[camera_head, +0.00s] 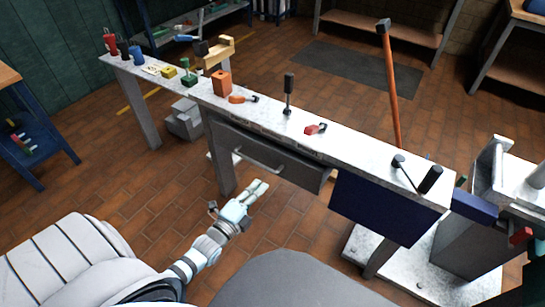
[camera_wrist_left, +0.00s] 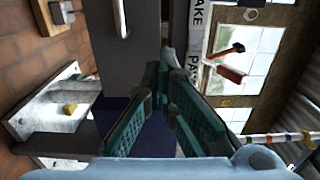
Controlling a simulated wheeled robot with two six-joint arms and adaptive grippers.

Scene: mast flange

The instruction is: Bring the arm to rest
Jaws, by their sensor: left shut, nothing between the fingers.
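My left arm (camera_head: 205,250) reaches up from the bottom of the head view, in front of the workbench. Its left gripper (camera_head: 262,186) is below the drawer front, near the bench's left leg, apart from the drawer handle (camera_head: 258,160). In the left wrist view the teal fingers (camera_wrist_left: 160,72) come together at their tips with nothing between them. The drawer handle also shows at the top of that view (camera_wrist_left: 122,18). My right gripper is not in view.
The workbench top (camera_head: 345,145) holds an orange block (camera_head: 222,83), a red-handled tool (camera_head: 315,129) and other tools. A dark blue panel (camera_head: 375,205) hangs at its front right. A long orange-handled hammer (camera_head: 390,90) stands behind.

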